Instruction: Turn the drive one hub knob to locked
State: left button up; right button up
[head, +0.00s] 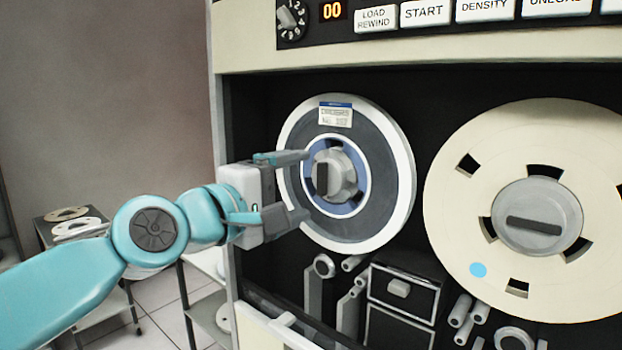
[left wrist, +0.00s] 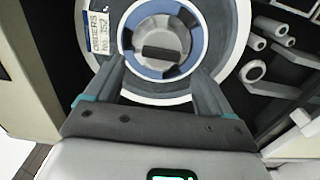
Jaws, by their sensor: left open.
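The hub knob (head: 335,176) is a grey round hub with a dark raised grip bar, in the middle of the left reel (head: 382,195). The bar stands about upright in the head view. The knob also shows in the left wrist view (left wrist: 162,40), between and beyond the fingers. The reel has a blue inner ring, a dark band, a white rim and a paper label (head: 335,116). My left gripper (head: 302,187) is open and empty, its fingers pointing at the hub; it seems apart from the knob. My right gripper is not in view.
A larger cream reel (head: 455,225) with its own grey hub and bar (head: 535,225) is at the right. Rollers (head: 462,310) and a small black box (head: 403,292) sit below the reels. A button panel (head: 424,13) is above. A cart with reels (head: 68,228) stands at left.

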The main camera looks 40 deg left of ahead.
aim_at(319, 181)
pick_arm(q)
jog(key=w, duration=0.4)
jog(key=shift+w+d, duration=0.1)
jog(key=shift+d, duration=0.2)
jog(key=shift+a, duration=0.15)
jog(key=c, duration=0.5)
jog(key=shift+f, duration=0.1)
jog(key=c, duration=0.6)
jog(key=shift+o, duration=0.2)
